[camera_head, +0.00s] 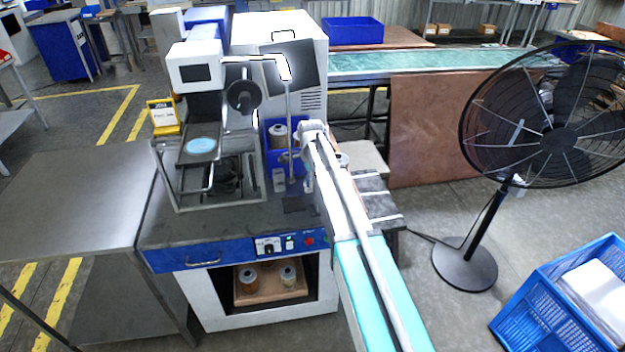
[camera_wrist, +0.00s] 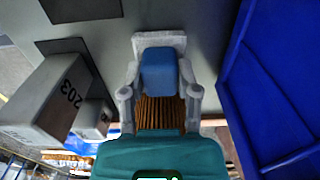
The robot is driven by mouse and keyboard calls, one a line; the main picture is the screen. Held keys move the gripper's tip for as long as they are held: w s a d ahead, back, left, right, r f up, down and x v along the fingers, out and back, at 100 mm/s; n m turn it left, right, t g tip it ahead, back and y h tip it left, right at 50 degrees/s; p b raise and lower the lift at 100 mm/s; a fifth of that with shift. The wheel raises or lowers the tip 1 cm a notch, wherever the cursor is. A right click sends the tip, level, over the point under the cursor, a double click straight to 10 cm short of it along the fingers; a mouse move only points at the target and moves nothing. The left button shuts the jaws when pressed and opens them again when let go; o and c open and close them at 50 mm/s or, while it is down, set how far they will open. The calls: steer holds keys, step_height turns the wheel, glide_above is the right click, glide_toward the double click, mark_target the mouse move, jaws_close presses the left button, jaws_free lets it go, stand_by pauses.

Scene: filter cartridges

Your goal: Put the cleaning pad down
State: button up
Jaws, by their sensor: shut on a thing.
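The blue cleaning pad (camera_wrist: 159,75) is between the grey fingers of my gripper (camera_wrist: 160,58) in the wrist view. The fingers are shut on it. Brown ribbed material (camera_wrist: 160,112) shows just below the blue part; I cannot tell whether it belongs to the pad or lies beyond it. In the head view my gripper (camera_head: 298,157) is at the right side of the machine bench, close to the blue bin. I cannot make out the pad in that view.
A blue bin (camera_head: 271,150) holds a pale-capped cartridge (camera_head: 278,130). A grey block marked 203 (camera_wrist: 62,100) stands left of the gripper. The machine (camera_head: 195,68) stands at the back. The bench front (camera_head: 210,232) is clear. A fan (camera_head: 558,140) stands right.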

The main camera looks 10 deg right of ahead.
steer(key=shift+f, duration=0.2)
steer(key=o, duration=1)
steer(key=shift+r, duration=0.1)
steer(key=shift+r, duration=0.15)
step_height(320, 180, up, 12)
steer(key=p, duration=1.2)
